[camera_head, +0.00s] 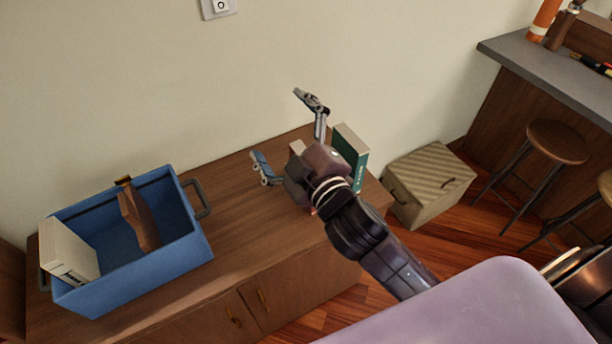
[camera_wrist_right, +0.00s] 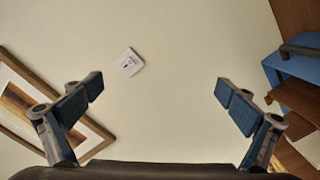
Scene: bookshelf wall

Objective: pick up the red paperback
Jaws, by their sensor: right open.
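The red paperback is not clearly visible; a small reddish sliver (camera_head: 313,210) shows under my right wrist in the head view, and I cannot tell whether it is that book. My right gripper (camera_head: 279,125) is open and empty above the wooden cabinet, its fingers spread toward the wall. My left gripper is not in view.
A blue crate (camera_head: 185,262) on the cabinet top (camera_head: 245,225) holds a cream book (camera_head: 68,252) and a brown item (camera_head: 139,220). The cabinet top between crate and gripper is clear. A striped box (camera_head: 430,185) stands on the floor at right. A picture frame (camera_wrist_right: 12,110) hangs on the wall.

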